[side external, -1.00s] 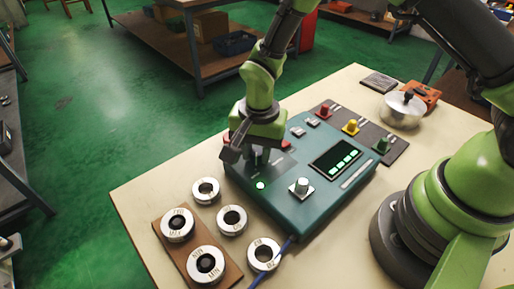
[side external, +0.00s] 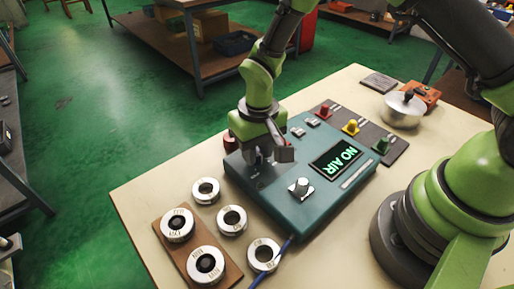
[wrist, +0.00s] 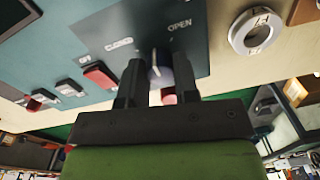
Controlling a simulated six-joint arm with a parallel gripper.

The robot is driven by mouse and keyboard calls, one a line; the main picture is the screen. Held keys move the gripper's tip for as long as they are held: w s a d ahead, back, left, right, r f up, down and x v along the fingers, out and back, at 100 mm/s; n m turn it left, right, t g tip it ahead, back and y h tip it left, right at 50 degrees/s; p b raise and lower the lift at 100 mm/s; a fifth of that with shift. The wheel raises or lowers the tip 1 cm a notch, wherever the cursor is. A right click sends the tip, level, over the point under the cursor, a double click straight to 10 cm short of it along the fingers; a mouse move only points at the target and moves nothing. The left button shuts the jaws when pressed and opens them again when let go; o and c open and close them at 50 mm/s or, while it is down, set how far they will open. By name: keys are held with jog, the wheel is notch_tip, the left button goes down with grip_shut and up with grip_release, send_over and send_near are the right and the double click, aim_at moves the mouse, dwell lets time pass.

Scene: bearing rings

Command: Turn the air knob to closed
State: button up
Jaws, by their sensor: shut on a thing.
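The air knob (wrist: 155,60) is grey with a white pointer line and sits on a dark plate of the teal control box (side external: 305,212). My gripper (wrist: 155,78) points down at the box and is shut on the knob, with one finger on each side. In the wrist view the pointer runs toward the top, between the CLOSED label (wrist: 118,43) on the left and the OPEN label (wrist: 180,26) on the right. In the side view my gripper (side external: 262,158) hides most of the knob. The display (side external: 336,158) reads NO AIR in green.
A second knob (side external: 300,187) stands on the box's front part. Several metal rings, one a loose ring (side external: 205,190), lie left of the box, some on a brown board (side external: 222,258). Red, yellow and green (side external: 382,145) buttons stand behind, near a round metal lid (side external: 402,110).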

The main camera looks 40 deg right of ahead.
jog(key=n, duration=0.4)
jog(key=shift+n, duration=2.2)
jog(key=o, duration=0.9)
notch_tip(320, 180, up, 10)
jog(key=shift+w+d, duration=0.1)
jog(key=shift+w, duration=0.05)
